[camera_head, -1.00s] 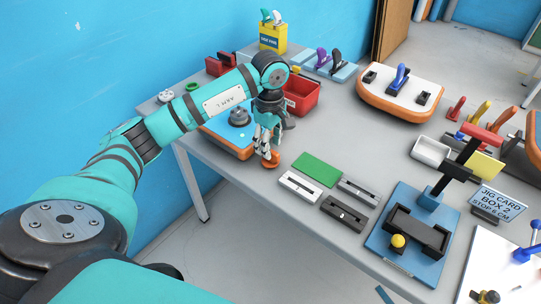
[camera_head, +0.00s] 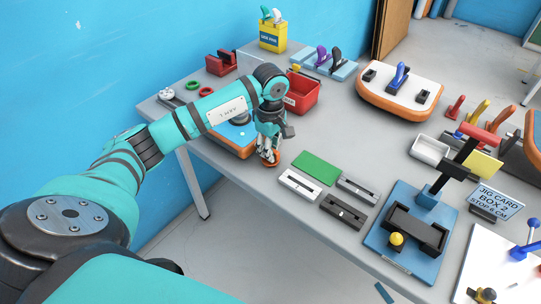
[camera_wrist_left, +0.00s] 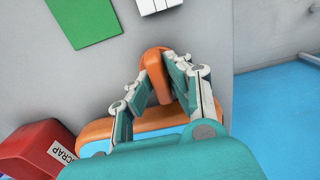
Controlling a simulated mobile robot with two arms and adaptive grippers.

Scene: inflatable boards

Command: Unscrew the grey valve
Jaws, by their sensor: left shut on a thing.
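The grey valve (camera_head: 240,121) sits on a small board with a blue top and orange rim (camera_head: 244,152) near the left part of the table. My left arm partly covers it in the head view. My left gripper (camera_head: 268,157) points down just right of this board, near the table's front edge. It is shut on an orange piece (camera_head: 270,162), which also shows between the fingertips in the left wrist view (camera_wrist_left: 153,66). The gripper is apart from the grey valve. The board's orange rim (camera_wrist_left: 95,128) lies beside the fingers in the left wrist view. My right gripper is out of view.
A red scrap bin (camera_head: 304,98) stands behind the gripper. A green card (camera_head: 316,168) and a white slotted block (camera_head: 300,184) lie to its right. Red and green rings (camera_head: 193,85) lie at the back left. A blue jig (camera_head: 408,240) stands front right.

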